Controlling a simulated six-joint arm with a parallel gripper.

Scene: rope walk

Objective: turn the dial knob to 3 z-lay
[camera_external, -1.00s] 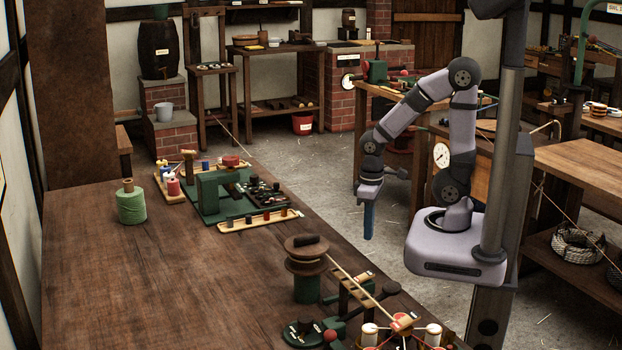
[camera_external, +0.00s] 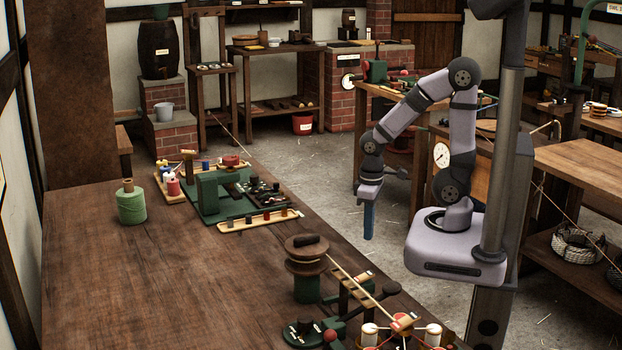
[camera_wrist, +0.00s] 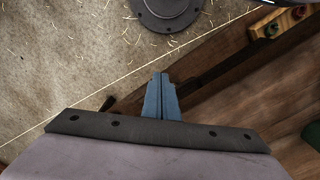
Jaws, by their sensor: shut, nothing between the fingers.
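A small dark green disc with a black knob and pale marks (camera_external: 303,332) sits at the front of the long table and looks like the dial. Its lettering and setting are too small to read. My gripper (camera_external: 369,236) hangs over the floor beyond the table's right edge, blue fingers pointing down, well apart from the disc. In the wrist view its fingers (camera_wrist: 161,80) are pressed together and empty. The dial does not show clearly in the wrist view.
A wooden reel on a green post (camera_external: 306,262) and a red ball (camera_external: 330,336) stand close to the disc. White bobbins (camera_external: 433,334) are to its right. A green machine (camera_external: 212,192) and a green twine spool (camera_external: 131,204) stand farther back. The table's left part (camera_external: 150,290) is clear.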

